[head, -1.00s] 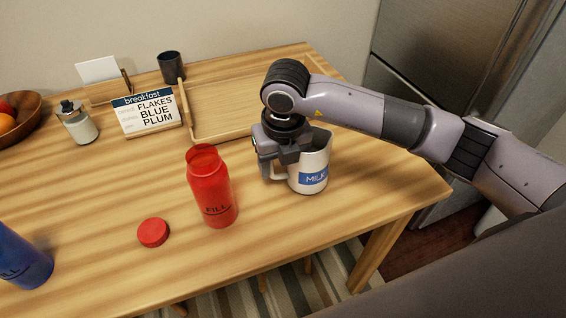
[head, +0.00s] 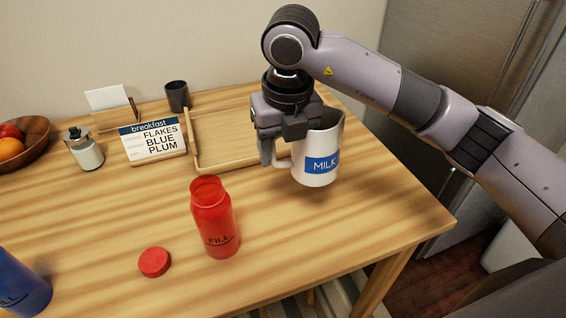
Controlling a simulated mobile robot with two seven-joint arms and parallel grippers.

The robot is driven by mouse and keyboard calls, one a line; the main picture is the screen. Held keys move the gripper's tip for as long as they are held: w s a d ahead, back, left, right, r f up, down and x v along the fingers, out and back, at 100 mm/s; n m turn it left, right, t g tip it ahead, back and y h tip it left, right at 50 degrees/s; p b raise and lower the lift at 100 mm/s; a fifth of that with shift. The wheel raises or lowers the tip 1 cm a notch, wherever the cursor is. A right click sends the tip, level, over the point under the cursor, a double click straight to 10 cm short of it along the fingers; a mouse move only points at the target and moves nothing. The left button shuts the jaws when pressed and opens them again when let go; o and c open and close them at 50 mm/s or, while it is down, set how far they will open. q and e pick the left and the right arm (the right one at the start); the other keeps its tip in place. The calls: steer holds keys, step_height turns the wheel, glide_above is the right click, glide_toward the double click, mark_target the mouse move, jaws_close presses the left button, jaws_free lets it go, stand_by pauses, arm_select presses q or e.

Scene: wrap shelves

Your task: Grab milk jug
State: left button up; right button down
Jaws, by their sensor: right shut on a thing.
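The milk jug (head: 325,152) is white with a blue MILK label. It is upright and appears raised above the wooden table, at the right of the middle in the head view. My right gripper (head: 279,160) is shut on the jug at its handle, on the jug's left side. The gripper partly hides the handle and the jug's upper left. My left gripper is not in view.
An open red bottle (head: 214,222) stands just left of the jug, with its red cap (head: 154,262) beside it. A wooden tray (head: 226,166), a breakfast sign (head: 153,142), a dark cup (head: 177,96) and a glass jar (head: 84,150) are behind. A blue bottle (head: 20,285) is front left.

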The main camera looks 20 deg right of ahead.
steer(key=shift+r, duration=3.9)
